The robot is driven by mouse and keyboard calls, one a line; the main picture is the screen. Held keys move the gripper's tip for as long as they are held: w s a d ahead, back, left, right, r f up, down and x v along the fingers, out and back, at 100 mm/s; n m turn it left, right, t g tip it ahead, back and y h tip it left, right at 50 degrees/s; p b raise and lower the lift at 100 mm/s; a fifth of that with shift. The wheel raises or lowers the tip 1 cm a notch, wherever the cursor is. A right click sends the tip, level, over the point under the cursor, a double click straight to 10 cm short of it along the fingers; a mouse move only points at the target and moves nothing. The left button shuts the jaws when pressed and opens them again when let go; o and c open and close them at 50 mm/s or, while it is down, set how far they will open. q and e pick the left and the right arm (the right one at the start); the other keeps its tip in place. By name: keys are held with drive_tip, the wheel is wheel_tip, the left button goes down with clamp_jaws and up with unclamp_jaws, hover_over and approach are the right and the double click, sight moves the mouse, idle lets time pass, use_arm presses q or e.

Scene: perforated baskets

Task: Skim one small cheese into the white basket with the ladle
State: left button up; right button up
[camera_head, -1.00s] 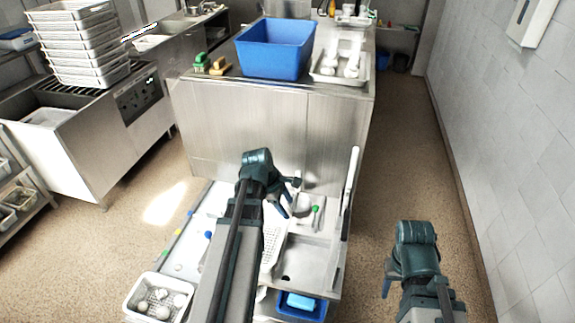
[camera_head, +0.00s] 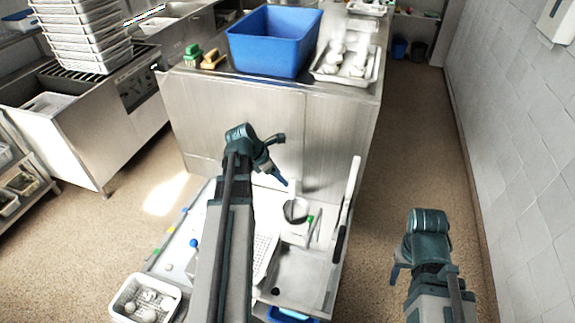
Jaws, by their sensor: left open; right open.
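A white basket (camera_head: 118,312) at the lower left of the worktop holds several pale round pieces that look like small cheeses (camera_head: 149,315). A round metal bowl shape, likely the ladle (camera_head: 296,210), lies on the right part of the worktop beside a green-tipped tool (camera_head: 310,226). A white perforated piece (camera_head: 265,248) is partly hidden behind my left arm. My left gripper (camera_head: 280,161) is open and empty above the worktop's far part, apart from the ladle. My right gripper (camera_head: 397,272) is open and empty, over the floor to the right of the worktop.
A steel counter (camera_head: 240,125) stands beyond the worktop, with a large blue tub (camera_head: 268,45) and a white tray of pale items (camera_head: 345,66). A sink basin (camera_head: 300,275) is at the worktop's right. A blue container (camera_head: 290,315) shows at the bottom edge. Open floor lies right.

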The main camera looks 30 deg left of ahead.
sight(292, 186)
use_arm(q)
drive_tip(key=shift+w, duration=0.3)
use_arm(e)
drive_tip(key=shift+w, duration=0.25)
drive_tip(key=shift+f, duration=0.1)
use_arm(q)
drive_tip(key=b+x, duration=0.9)
drive_tip(key=x, duration=0.1)
drive_tip(key=shift+s, duration=0.1)
use_arm(e)
wheel_tip(292, 186, down, 9)
drive_tip(key=shift+r, duration=0.2)
use_arm(q)
drive_tip(key=shift+c, duration=0.2)
clamp_jaws()
drive_tip(key=shift+r+p, duration=0.3)
drive_tip(key=shift+p, duration=0.05)
use_arm(e)
drive_tip(key=shift+r, duration=0.3)
